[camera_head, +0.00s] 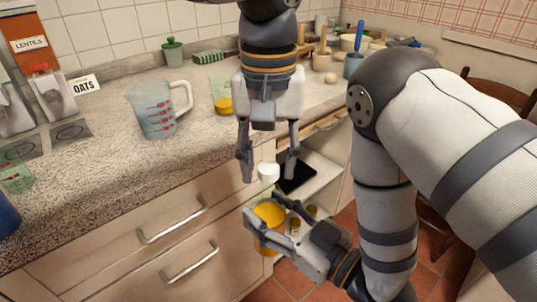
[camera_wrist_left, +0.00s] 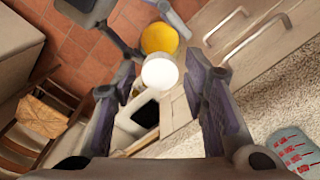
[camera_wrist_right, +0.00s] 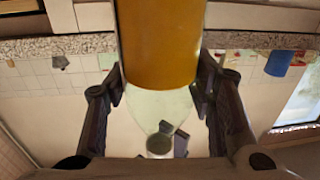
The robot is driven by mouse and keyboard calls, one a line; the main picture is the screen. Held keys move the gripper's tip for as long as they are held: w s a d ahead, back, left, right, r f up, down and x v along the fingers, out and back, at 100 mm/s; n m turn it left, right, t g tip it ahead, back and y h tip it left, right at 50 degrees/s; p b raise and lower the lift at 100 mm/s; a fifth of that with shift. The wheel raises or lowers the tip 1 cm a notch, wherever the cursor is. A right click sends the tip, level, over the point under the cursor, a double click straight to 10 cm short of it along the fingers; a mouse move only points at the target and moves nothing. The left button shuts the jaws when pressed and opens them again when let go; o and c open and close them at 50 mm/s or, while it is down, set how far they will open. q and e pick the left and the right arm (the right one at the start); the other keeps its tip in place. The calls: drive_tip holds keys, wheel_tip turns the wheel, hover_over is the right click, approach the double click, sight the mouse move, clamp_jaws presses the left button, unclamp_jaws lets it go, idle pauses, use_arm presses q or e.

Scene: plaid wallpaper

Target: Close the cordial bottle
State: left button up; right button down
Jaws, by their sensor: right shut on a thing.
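The cordial bottle (camera_head: 268,213), clear with orange-yellow liquid, is held off the counter's front edge. My right gripper (camera_head: 266,208) is shut around its body; in the right wrist view the bottle (camera_wrist_right: 158,45) fills the space between the fingers. A round white cap (camera_head: 268,172) shows at the bottle's top; whether it is fully seated I cannot tell. My left gripper (camera_head: 268,168) points down from above with its fingers spread on either side of the cap. In the left wrist view the cap (camera_wrist_left: 160,74) lies between the fingers, with gaps at both sides.
A measuring jug (camera_head: 158,112), a glass with yellow content (camera_head: 222,100) and a green-lidded jar (camera_head: 173,53) stand on the speckled counter (camera_head: 110,155). Drawer handles (camera_head: 172,222) are below. An open compartment with a black item (camera_head: 297,174) and small jars lies behind the bottle.

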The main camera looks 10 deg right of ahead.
use_arm(q)
clamp_jaws()
drive_tip(key=m, duration=0.8)
drive_tip(key=shift+o, duration=1.9)
unclamp_jaws()
drive_tip(key=shift+r, duration=2.3)
